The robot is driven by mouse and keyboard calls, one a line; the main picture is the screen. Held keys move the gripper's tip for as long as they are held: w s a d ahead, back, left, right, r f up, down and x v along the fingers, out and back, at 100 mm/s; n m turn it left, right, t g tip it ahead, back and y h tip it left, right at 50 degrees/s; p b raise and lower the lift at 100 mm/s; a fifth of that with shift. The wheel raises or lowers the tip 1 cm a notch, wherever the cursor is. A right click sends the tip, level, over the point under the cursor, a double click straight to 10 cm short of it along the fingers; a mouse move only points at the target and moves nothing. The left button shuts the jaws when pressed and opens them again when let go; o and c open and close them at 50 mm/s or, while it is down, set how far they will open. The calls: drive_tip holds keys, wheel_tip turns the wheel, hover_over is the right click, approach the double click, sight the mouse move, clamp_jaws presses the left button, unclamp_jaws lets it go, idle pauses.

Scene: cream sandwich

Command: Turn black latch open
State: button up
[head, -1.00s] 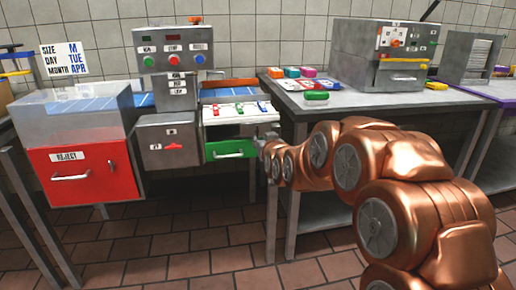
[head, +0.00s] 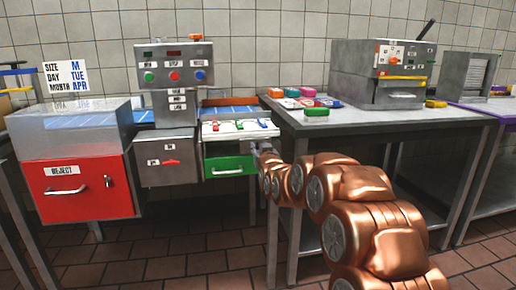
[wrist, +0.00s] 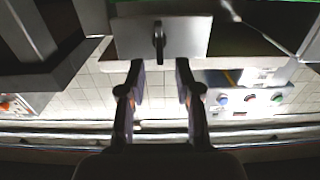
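A black latch (wrist: 159,42) stands on a grey metal plate (wrist: 190,36) at the top middle of the wrist view. My gripper (wrist: 159,74) is open, with its two dark fingers apart and nothing between them. The latch shows just beyond the fingertips, about midway between them; I cannot tell whether they touch it. In the head view my gripper (head: 256,147) is small, at the right side of the green drawer (head: 230,166). The latch cannot be made out there.
The grey machine with a button panel (head: 173,64) stands left of my gripper. A red reject box (head: 78,188) is further left. A metal table (head: 385,122) with coloured blocks and another machine (head: 383,72) stands close on the right. The tiled floor in front is partly clear.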

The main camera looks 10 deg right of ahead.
drive_tip(key=shift+w, duration=1.05)
clamp_jaws()
